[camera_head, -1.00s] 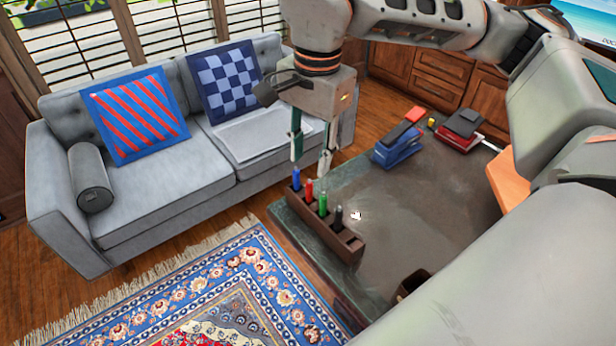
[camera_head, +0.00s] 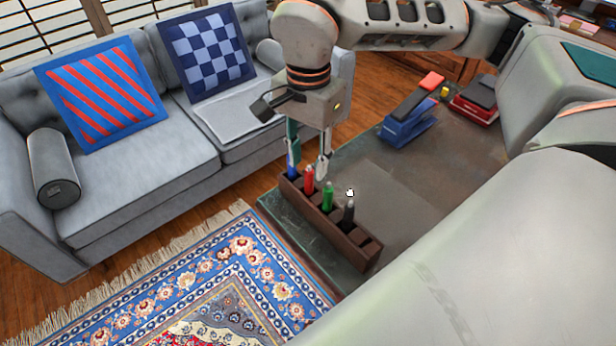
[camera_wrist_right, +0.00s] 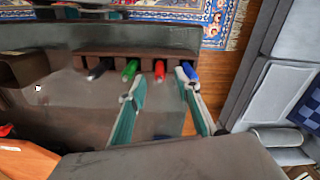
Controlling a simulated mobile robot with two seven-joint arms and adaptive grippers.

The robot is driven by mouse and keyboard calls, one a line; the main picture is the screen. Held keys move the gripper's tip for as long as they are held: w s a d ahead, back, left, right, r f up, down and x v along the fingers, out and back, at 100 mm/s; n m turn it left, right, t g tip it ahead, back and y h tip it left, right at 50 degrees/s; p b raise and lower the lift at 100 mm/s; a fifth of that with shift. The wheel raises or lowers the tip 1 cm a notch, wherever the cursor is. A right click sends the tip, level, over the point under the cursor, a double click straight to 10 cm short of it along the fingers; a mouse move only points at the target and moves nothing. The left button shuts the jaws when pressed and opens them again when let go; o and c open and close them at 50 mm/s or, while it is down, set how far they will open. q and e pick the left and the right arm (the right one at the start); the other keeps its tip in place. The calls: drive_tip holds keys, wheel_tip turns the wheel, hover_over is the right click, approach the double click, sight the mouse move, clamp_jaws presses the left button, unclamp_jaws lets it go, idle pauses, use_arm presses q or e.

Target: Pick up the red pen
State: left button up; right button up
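The red pen (camera_head: 309,180) stands upright in a dark wooden pen holder (camera_head: 357,249), between the blue pen (camera_head: 292,168) and the green pen (camera_head: 328,198). A black pen (camera_head: 349,213) stands further along. My right gripper (camera_head: 307,168) points down over the holder, open, its fingertips apart near the tops of the blue and red pens. In the right wrist view, the red pen (camera_wrist_right: 159,70) shows between the two fingers (camera_wrist_right: 159,88), with the blue pen (camera_wrist_right: 191,74) close by one fingertip. Contact cannot be told. My left gripper is out of view.
The holder sits at the edge of a dark table (camera_head: 390,190). A grey sofa (camera_head: 150,190) and a patterned rug (camera_head: 235,270) are beyond the table's left side.

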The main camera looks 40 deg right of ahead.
sight(309, 167)
wheel_tip(309, 167, down, 4)
drive_tip(key=shift+r, duration=0.15)
clamp_jaws()
